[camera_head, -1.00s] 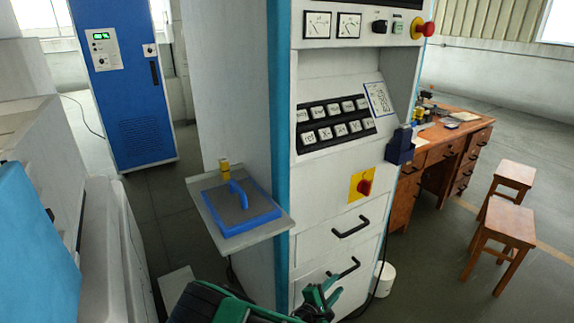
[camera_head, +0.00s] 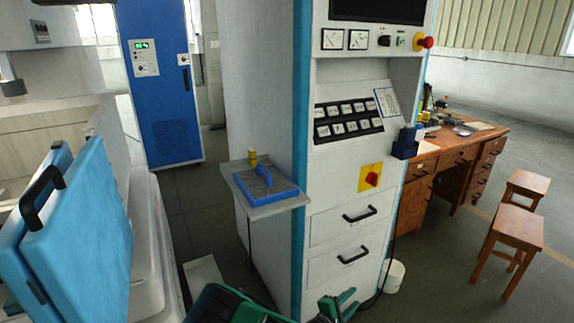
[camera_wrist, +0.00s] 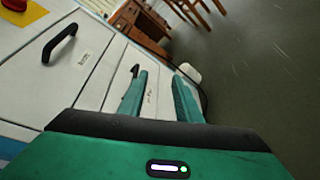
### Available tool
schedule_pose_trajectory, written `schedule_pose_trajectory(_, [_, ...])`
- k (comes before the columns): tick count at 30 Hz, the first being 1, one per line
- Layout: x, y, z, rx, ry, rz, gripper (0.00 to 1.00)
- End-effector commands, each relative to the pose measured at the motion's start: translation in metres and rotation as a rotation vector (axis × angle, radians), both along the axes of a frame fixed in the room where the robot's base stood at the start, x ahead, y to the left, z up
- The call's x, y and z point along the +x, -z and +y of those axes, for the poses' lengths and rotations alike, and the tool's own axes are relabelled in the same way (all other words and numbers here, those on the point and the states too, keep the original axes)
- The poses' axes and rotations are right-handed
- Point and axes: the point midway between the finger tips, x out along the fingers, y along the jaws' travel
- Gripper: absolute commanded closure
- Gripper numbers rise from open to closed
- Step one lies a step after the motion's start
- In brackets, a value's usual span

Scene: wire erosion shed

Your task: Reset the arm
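My gripper (camera_head: 338,304) shows at the bottom of the head view, in front of the lower drawers of the control cabinet (camera_head: 265,90). In the wrist view my gripper (camera_wrist: 160,95) has its two teal fingers apart with nothing between them. A black drawer handle and the floor show beyond the fingertips. My green and black arm enters from the bottom edge of the head view.
A shelf (camera_head: 282,206) with a blue-framed tray (camera_head: 250,192) juts from the cabinet's left side. Blue panels (camera_head: 80,235) stand at left. A wooden desk (camera_head: 455,150) and two stools (camera_head: 515,228) stand right, with open floor around them. A white bin (camera_head: 394,277) is beside the cabinet.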

Motion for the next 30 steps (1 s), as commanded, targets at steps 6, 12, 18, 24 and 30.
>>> schedule_pose_trajectory(6, [0.000, -0.019, -0.024, 0.059, 0.109, -0.007, 0.69])
schedule_pose_trajectory(12, [-0.003, -0.038, -0.042, 0.123, 0.218, -0.013, 0.69])
schedule_pose_trajectory(18, [-0.012, -0.069, -0.068, 0.227, 0.384, -0.024, 0.69])
schedule_pose_trajectory(24, [-0.029, -0.110, -0.101, 0.365, 0.595, -0.034, 0.69])
schedule_pose_trajectory(30, [-0.053, -0.150, -0.130, 0.506, 0.792, -0.045, 0.69])
